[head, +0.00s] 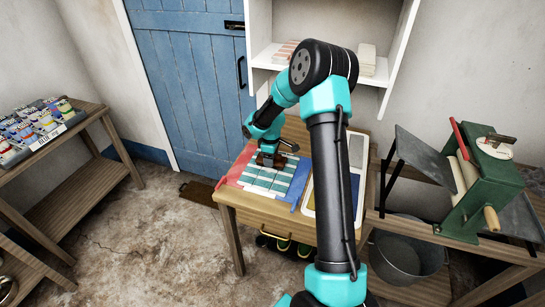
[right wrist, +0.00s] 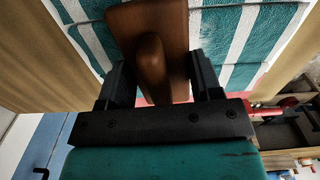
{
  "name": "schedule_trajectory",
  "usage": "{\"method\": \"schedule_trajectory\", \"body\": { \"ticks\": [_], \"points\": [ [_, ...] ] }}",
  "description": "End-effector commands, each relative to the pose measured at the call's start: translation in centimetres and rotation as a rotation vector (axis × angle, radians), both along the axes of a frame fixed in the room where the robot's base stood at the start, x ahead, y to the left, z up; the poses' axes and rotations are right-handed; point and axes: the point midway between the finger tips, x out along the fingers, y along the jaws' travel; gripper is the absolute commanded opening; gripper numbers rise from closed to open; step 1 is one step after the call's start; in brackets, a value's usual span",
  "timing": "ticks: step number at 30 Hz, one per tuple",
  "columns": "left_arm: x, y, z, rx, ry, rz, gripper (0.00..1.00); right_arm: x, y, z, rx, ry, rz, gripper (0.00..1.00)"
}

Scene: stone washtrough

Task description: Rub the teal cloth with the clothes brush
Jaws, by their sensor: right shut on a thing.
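The teal cloth (head: 262,184), striped with white, lies flat on the wooden table and also fills much of the right wrist view (right wrist: 232,42). My right gripper (head: 272,152) is over the far part of the cloth, pointing down. It is shut on the brown wooden clothes brush (right wrist: 180,28), gripping its raised handle between the two fingers. The brush (head: 266,161) is at the cloth's surface; its bristles are hidden, so I cannot tell whether they touch. My left gripper is not in view.
A red cloth (head: 237,168) lies left of the teal one and a blue cloth (head: 300,184) to its right. A white-rimmed tray (head: 357,150) is partly behind my right arm. A green wringer (head: 492,180) stands at right, above a metal tub (head: 402,262).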

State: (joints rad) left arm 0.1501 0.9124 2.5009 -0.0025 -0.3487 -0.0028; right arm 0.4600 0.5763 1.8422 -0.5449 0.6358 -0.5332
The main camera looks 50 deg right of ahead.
Motion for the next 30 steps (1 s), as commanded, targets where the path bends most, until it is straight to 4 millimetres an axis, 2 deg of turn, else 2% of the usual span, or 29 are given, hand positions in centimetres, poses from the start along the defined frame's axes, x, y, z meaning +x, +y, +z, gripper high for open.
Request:
{"method": "schedule_trajectory", "body": {
  "ticks": [5,19,22,30],
  "points": [
    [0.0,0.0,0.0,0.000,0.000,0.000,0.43,0.8,0.0,-0.1,0.000,-0.001,-0.012,0.33],
    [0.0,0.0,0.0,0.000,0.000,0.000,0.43,-2.7,-1.3,-0.2,0.000,0.001,-0.003,0.33],
    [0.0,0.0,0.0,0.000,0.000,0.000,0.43,-3.2,-0.4,-0.2,0.000,0.000,-0.005,0.33],
    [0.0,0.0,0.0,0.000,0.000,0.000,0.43,-1.2,0.2,-0.1,-0.001,0.000,-0.013,0.33]
  ]
}}
